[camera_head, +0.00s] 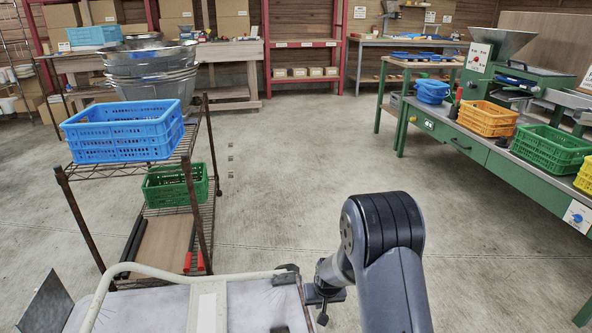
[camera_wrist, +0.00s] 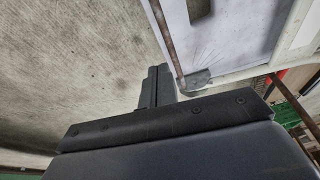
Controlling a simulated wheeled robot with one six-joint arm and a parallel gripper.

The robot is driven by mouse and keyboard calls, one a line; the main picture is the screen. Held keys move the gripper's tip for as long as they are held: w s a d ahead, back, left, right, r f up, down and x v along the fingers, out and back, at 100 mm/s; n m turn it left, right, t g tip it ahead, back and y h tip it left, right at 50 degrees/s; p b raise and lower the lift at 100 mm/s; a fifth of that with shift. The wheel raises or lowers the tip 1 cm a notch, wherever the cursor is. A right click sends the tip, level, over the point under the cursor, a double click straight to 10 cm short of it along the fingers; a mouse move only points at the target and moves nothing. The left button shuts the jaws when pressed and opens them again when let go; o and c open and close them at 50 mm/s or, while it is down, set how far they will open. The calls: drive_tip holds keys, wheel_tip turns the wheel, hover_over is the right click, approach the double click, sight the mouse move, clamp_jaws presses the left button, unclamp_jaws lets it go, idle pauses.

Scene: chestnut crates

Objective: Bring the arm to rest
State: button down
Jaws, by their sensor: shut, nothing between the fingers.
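My gripper (camera_wrist: 155,82) shows in the wrist view with its two dark fingers together and nothing between them. They point up the picture, over bare concrete floor. My dark grey arm is bent at the lower middle of the head view, its rounded joint high and its wrist hanging to the left. The fingers cannot be clearly made out in the head view. Beside the wrist is a pale panel with a cream tubular rail (camera_head: 180,275). A pale panel and rail also show at the upper right of the wrist view; I cannot tell whether they touch my gripper.
A wire rack (camera_head: 203,150) at left holds blue crates (camera_head: 120,138), metal tubs (camera_head: 150,72) and, lower, a green crate (camera_head: 172,187).

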drive_tip(key=b, duration=0.4)
hover_over(309, 328)
drive_tip(key=f, duration=0.9)
drive_tip(key=shift+d, duration=0.2)
drive_tip(key=shift+a+f, duration=0.25)
drive_tip(key=shift+f, duration=0.05)
drive_tip(key=b, duration=0.2)
drive_tip(key=a+f+h+b, duration=0.1)
drive_tip(key=b, duration=0.2)
drive_tip(key=shift+s+n+h, duration=0.15)
drive_tip(key=shift+n+h, duration=0.15)
drive_tip(key=shift+b, duration=0.35)
drive_tip(key=shift+t+h+b, duration=0.3)
drive_tip(key=shift+b, duration=0.05)
